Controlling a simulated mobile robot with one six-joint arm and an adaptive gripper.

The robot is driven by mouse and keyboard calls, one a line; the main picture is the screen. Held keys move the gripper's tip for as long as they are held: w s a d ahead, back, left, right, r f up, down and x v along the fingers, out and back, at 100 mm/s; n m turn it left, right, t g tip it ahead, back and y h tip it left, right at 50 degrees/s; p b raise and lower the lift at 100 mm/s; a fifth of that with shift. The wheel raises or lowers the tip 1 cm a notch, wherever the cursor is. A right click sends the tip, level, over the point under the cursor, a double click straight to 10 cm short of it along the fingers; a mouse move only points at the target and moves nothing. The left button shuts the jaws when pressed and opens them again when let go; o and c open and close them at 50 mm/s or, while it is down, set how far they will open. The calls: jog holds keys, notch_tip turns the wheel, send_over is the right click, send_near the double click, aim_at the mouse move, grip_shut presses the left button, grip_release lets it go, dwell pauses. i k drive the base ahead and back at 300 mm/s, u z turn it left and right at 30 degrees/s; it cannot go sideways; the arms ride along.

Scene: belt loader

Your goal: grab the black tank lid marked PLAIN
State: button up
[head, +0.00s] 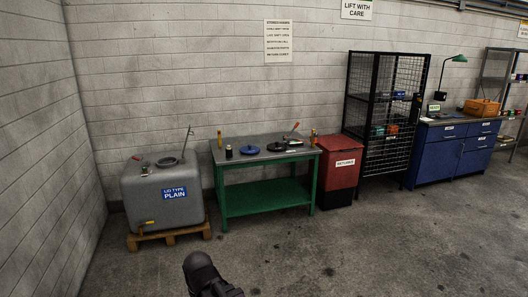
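A dark round lid (277,146) lies flat on the grey top of a green-legged workbench (264,164). It looks black, but any marking on it is too small to read. A blue lid (249,150) lies to its left on the same top. A grey tank (162,201) with a blue label reading PLAIN stands on a wooden pallet left of the bench. It has a round opening (166,161) on top. A dark part of my arm shows at the bottom edge, well short of the bench. No gripper fingers show.
The bench also bears a small black cylinder (228,152), yellow bottles and a red-handled tool (295,128). A red returns bin (340,172) stands against its right side. A black mesh cage and a blue cabinet (452,150) are further right. The floor in front is clear.

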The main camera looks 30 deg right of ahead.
aim_at(276, 146)
jog(key=z, duration=0.25)
jog(key=i, duration=0.7)
jog(key=z, duration=0.5)
jog(key=i, duration=0.75)
jog(key=z, duration=0.45)
jog(key=i, duration=2.45)
jog(key=u, duration=0.15)
